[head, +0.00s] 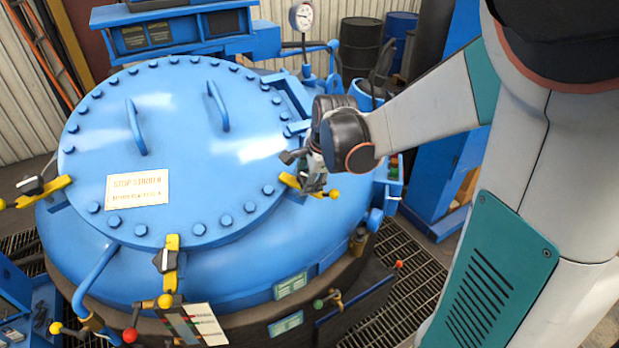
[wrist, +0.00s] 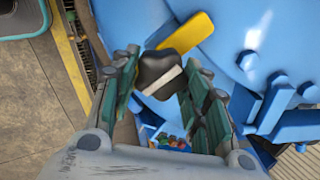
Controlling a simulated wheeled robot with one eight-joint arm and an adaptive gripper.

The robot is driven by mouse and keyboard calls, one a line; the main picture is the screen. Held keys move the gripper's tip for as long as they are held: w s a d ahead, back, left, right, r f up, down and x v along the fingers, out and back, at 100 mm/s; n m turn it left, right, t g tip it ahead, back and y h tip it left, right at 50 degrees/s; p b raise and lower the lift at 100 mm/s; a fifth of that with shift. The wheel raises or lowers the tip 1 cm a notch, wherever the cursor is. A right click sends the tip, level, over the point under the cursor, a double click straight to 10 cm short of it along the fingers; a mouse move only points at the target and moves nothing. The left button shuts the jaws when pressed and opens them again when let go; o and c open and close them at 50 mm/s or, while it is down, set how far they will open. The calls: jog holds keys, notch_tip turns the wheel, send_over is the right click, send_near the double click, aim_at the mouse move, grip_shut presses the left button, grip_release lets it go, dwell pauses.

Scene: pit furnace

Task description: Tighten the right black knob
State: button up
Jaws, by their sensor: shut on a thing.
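The right black knob (wrist: 156,68) shows in the wrist view between the two fingers of my gripper (wrist: 161,60), on a yellow clamp bar (wrist: 192,32). My gripper is shut on this knob, with one finger on each side. In the head view my gripper (head: 313,176) is at the right edge of the blue furnace lid (head: 185,165), over the right yellow clamp (head: 291,181). There the gripper mostly hides the knob. Two other black knobs are in the head view, one at the front (head: 165,260) and one at the left (head: 30,185).
Bolts ring the lid, and two blue handles (head: 218,105) stand up from it. A pressure gauge (head: 301,16) stands behind. Yellow ball-ended levers (head: 334,195) stick out by the clamps. A floor grating (head: 413,275) lies right of the furnace.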

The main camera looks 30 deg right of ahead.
dwell(0.4)
jog(key=o, duration=1.1)
jog(key=v, duration=0.7)
jog(key=shift+s+r, duration=0.2)
jog(key=shift+r, duration=0.05)
